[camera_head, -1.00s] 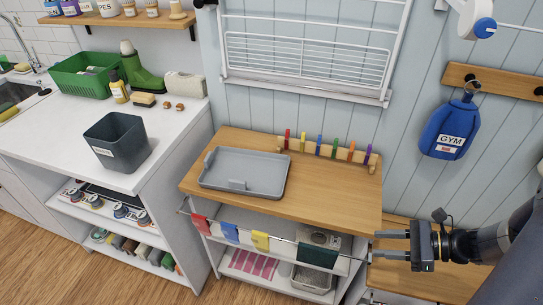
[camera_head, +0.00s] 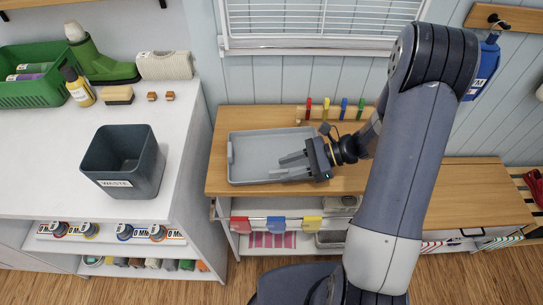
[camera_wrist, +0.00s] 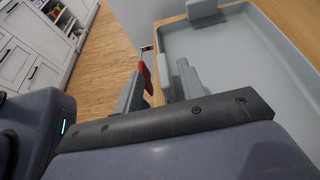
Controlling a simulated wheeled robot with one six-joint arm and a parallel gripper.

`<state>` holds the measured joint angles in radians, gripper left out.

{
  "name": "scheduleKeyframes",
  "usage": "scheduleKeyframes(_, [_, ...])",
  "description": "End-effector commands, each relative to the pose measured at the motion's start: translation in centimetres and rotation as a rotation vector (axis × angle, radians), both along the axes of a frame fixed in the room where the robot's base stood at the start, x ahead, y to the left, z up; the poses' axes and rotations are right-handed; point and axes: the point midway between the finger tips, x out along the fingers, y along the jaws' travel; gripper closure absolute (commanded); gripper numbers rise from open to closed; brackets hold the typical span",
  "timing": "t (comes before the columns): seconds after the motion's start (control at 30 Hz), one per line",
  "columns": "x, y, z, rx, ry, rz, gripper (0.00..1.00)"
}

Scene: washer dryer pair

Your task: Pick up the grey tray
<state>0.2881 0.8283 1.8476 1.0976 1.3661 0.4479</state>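The grey tray (camera_head: 250,143) lies flat on the wooden top of a shelf unit, with a raised tab at its left end. It also fills the right of the wrist view (camera_wrist: 235,50), where an end tab shows at the top. My gripper (camera_head: 283,166) is at the tray's front right part, low over its front edge. Its two fingers are apart, with a gap between them. In the wrist view (camera_wrist: 158,85) one finger appears outside the tray wall and the other at or inside it. I cannot tell whether they touch the tray.
A row of coloured pegs (camera_head: 335,113) stands behind the tray. A dark waste bin (camera_head: 124,172) and a green crate (camera_head: 38,92) stand on the white counter at left. Coloured cloths (camera_head: 275,226) hang below the tray's front edge. The wooden top (camera_head: 440,200) is mostly clear at right.

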Motion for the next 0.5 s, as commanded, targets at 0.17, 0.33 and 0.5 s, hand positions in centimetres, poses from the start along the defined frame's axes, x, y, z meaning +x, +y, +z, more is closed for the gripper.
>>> scheduleKeyframes(0.17, [-0.1,1.3,-0.5,-0.001,0.0,0.001,0.62])
scheduleKeyframes(0.33, [0.0,3.4,-1.1,0.0,0.003,0.004,0.62])
scheduleKeyframes(0.5, [0.0,5.4,-2.0,0.0,0.002,0.002,0.62])
